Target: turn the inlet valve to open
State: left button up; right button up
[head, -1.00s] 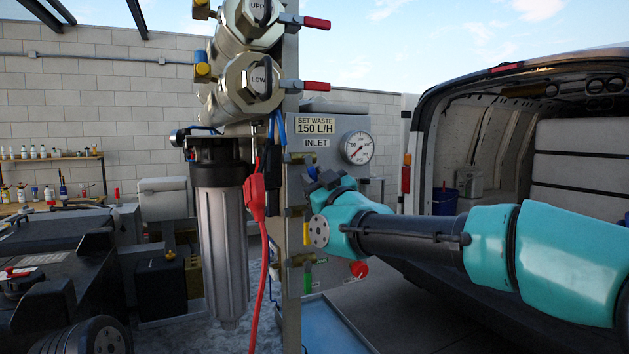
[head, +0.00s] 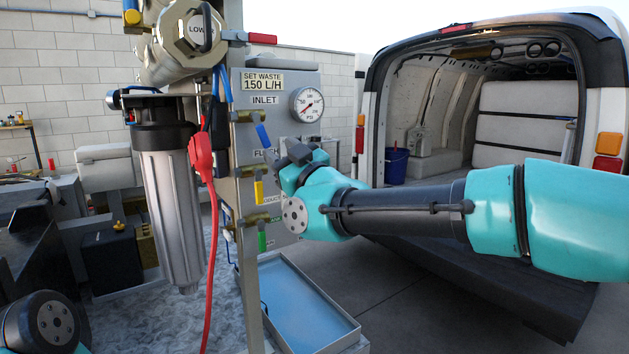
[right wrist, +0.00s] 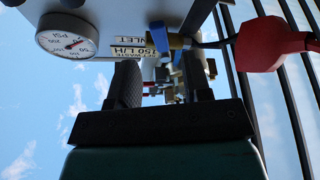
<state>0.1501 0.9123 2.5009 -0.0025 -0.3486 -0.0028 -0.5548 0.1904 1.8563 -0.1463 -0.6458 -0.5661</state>
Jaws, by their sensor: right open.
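The inlet valve has a blue handle (head: 262,135) on a brass body (head: 245,116), beside the INLET label on the grey panel (head: 277,80). The handle points down and slightly right. My right gripper (head: 298,155) is to the right of and a little below the handle, apart from it in the head view; its fingertips are partly hidden by the wrist. In the right wrist view the right gripper (right wrist: 161,78) is open and empty, with the blue handle (right wrist: 176,42) beyond the fingers near the gap. My left gripper is out of view.
A yellow handle (head: 259,190) and a green handle (head: 262,237) hang below the inlet valve. A pressure gauge (head: 307,104) is at the panel's upper right. A red clamp with cable (head: 202,157) hangs left of the valves. A blue tray (head: 305,305) lies below.

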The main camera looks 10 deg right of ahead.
jog(key=v, duration=1)
jog(key=shift+s, duration=0.2)
jog(key=shift+d+f, duration=0.1)
jog(key=shift+c, duration=0.4)
jog(key=shift+c, duration=0.8)
jog(key=a+f+n+g, duration=0.2)
jog(key=a, duration=0.1)
jog(key=a+f+n+g, duration=0.1)
jog(key=a+f+g, duration=0.1)
jog(key=a+g, duration=0.1)
jog(key=a+f+n+g, duration=0.2)
jog(key=a, duration=0.1)
jog(key=shift+w+a+n, duration=0.25)
jog(key=shift+w+n, duration=0.05)
grip_shut()
jog(key=w+a+f+n+g+h, duration=0.1)
jog(key=w+a+f+n+h, duration=0.2)
jog(key=f+h, duration=0.45)
jog(key=s+a+r+m+t+h, duration=0.1)
jog(key=a+r+t+h, duration=0.1)
jog(key=r+t+h, duration=0.2)
jog(key=s+a+r+m+t+h, duration=0.1)
jog(key=r+t+h, duration=0.4)
jog(key=r, duration=0.5)
jog(key=shift+s+a+h, duration=0.55)
jog(key=shift+a+h, duration=0.4)
jog(key=shift+h, duration=0.1)
